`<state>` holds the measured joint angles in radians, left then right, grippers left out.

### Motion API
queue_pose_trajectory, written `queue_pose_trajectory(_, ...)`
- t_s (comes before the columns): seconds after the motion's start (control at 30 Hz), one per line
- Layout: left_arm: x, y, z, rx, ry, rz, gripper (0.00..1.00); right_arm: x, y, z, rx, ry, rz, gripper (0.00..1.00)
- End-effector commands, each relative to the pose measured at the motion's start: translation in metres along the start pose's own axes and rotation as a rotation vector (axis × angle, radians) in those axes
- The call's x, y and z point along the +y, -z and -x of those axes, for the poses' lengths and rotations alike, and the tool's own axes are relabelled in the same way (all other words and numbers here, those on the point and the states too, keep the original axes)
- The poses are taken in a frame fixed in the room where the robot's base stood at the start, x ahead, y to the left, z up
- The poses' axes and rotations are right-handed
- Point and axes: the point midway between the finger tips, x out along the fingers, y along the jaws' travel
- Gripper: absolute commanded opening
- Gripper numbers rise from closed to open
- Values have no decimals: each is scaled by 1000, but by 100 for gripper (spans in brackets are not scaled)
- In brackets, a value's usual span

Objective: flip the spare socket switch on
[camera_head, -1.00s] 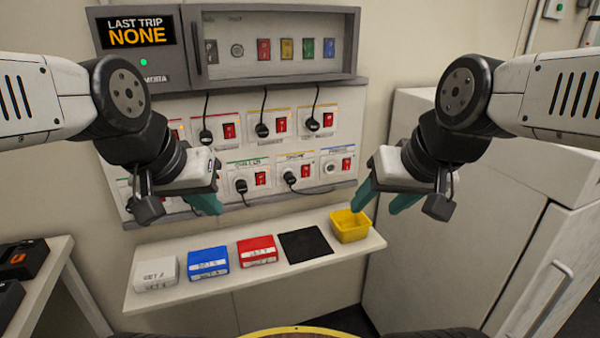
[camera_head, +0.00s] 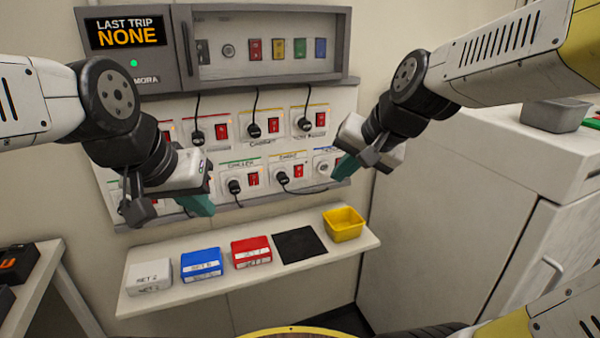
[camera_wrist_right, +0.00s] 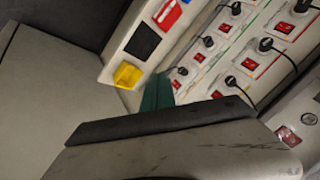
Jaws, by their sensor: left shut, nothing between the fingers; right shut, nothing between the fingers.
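The spare socket (camera_head: 322,168) is the rightmost one in the lower row of the wall panel in the head view. It has no plug in it and its label is too small to read. Its red switch is hidden behind my right gripper (camera_head: 345,168), so its position cannot be seen. My right gripper is shut and empty, its green fingertips at the socket's right side; I cannot tell if they touch. In the right wrist view the green fingers (camera_wrist_right: 157,92) point at the panel's near end. My left gripper (camera_head: 200,204) is shut and empty, in front of the panel's lower left.
Plugged sockets with red switches, such as one switch (camera_head: 253,179), sit beside the spare one. Below is a shelf (camera_head: 190,293) with boxes, a black mat (camera_head: 299,245) and a yellow bin (camera_head: 343,224). A white cabinet (camera_head: 450,210) stands at right.

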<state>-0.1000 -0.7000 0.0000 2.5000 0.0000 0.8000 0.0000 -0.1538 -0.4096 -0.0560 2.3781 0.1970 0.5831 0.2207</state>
Motion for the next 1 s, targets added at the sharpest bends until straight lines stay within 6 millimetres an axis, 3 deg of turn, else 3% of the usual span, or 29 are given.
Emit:
queue_pose_trajectory(0.3,0,0,0,0,0,0,0,-24,76,-101,48,49,-492,0)
queue_pose_trajectory(0.53,0,0,0,0,0,0,0,-19,110,-165,111,38,-768,0)
queue_pose_trajectory(0.7,0,0,0,0,0,0,0,-14,120,-189,143,31,-867,0)
queue_pose_trajectory(1.0,0,0,0,0,0,0,0,-12,123,-194,152,30,-892,0)
